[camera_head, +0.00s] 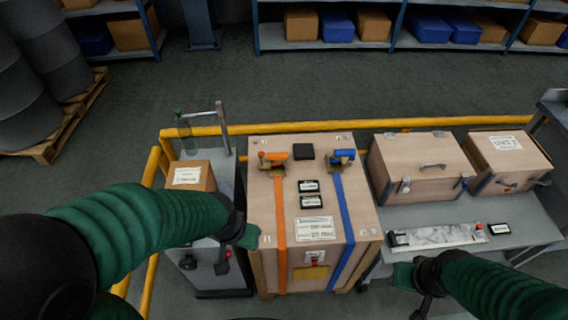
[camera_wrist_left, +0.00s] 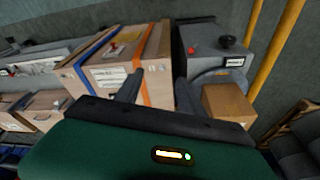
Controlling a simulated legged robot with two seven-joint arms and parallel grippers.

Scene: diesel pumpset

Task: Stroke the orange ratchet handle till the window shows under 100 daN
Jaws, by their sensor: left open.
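A wooden crate (camera_head: 262,222) carries an orange strap (camera_head: 279,215) and a blue strap (camera_head: 347,215). The orange ratchet handle (camera_head: 274,157) sits on top near the crate's far left, at the orange strap's upper end. Two small dark display windows (camera_head: 308,186) (camera_head: 311,202) lie between the straps; their figures are too small to read. My left gripper (camera_head: 236,250) is open and empty by the crate's left side, nearer than the ratchet and apart from it. In the left wrist view its fingers (camera_wrist_left: 157,92) stand apart before the crate (camera_wrist_left: 158,50) and orange strap (camera_wrist_left: 143,70). My right gripper (camera_head: 410,290) appears open and empty at the lower right.
A blue ratchet (camera_head: 342,157) sits right of the orange one. A bench (camera_head: 510,230) with wooden cases (camera_head: 422,165) stands right. A yellow rail (camera_head: 300,126) runs behind.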

